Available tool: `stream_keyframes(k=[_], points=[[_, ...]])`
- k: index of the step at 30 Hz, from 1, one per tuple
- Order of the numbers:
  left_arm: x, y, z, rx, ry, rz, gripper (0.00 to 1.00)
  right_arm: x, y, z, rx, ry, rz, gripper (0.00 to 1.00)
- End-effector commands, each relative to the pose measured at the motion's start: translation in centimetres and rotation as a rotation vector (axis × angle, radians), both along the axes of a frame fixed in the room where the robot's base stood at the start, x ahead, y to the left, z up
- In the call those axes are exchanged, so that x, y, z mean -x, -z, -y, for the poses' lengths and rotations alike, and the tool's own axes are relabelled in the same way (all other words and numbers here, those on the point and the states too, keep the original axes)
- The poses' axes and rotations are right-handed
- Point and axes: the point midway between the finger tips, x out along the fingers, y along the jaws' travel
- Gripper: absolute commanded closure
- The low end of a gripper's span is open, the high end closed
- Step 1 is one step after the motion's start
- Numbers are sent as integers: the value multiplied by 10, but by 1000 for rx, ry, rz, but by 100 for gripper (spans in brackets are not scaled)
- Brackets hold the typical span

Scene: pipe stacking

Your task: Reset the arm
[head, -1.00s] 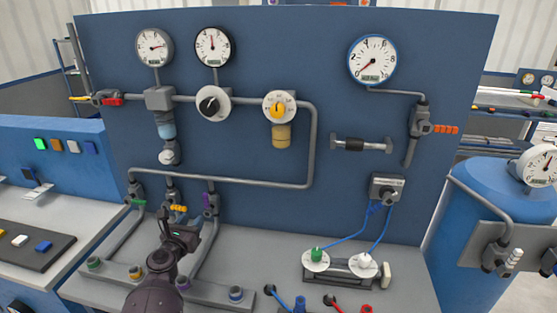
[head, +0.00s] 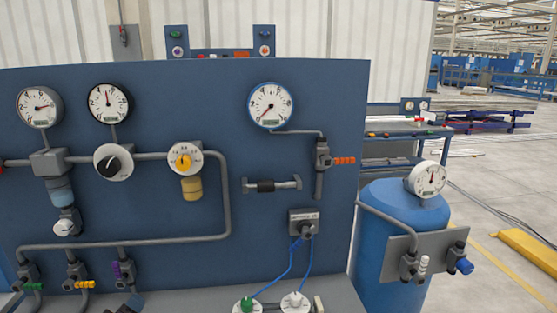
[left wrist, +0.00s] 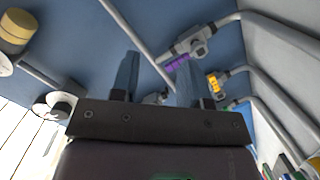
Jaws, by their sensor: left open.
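My left gripper (left wrist: 158,78) shows in the left wrist view with its two fingers spread apart and nothing between them. It faces the blue panel (left wrist: 205,18). The purple-handled valve (left wrist: 178,62) shows just beyond the fingers, and the yellow-handled valve (left wrist: 214,83) is to the right; I see no contact with either. In the head view the arm is almost wholly below the bottom edge. There the purple valve (head: 117,270) and yellow valve (head: 84,284) sit at the lower left of the panel (head: 330,210). My right gripper is not in view.
Grey pipes (head: 225,205) and gauges, such as one gauge (head: 270,105), stand out from the panel. Blue cables (head: 288,265) hang at its lower right. A blue tank (head: 375,215) with a gauge (head: 428,178) stands to the right. Open floor (head: 500,290) lies beyond.

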Motion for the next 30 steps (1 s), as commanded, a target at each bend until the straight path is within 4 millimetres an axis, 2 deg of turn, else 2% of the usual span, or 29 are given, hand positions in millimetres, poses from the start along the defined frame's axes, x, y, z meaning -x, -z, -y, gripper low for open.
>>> stream_keyframes(k=[1, 5, 6, 9, 15, 18, 23, 30], points=[[13, 10, 13, -157, 41, -48, 58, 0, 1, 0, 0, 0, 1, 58], [51, 34, 49, -550, 158, -157, 58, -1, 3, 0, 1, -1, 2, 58], [65, 43, 61, -656, 198, -188, 58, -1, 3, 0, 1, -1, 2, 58], [103, 64, 89, -828, 286, -248, 58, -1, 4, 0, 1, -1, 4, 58], [175, 104, 128, -882, 407, -337, 58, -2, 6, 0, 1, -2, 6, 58], [201, 121, 133, -864, 435, -380, 58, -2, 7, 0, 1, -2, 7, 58], [220, 131, 129, -854, 440, -418, 58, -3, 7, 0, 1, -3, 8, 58], [220, 132, 129, -854, 441, -418, 58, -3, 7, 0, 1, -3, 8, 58]])
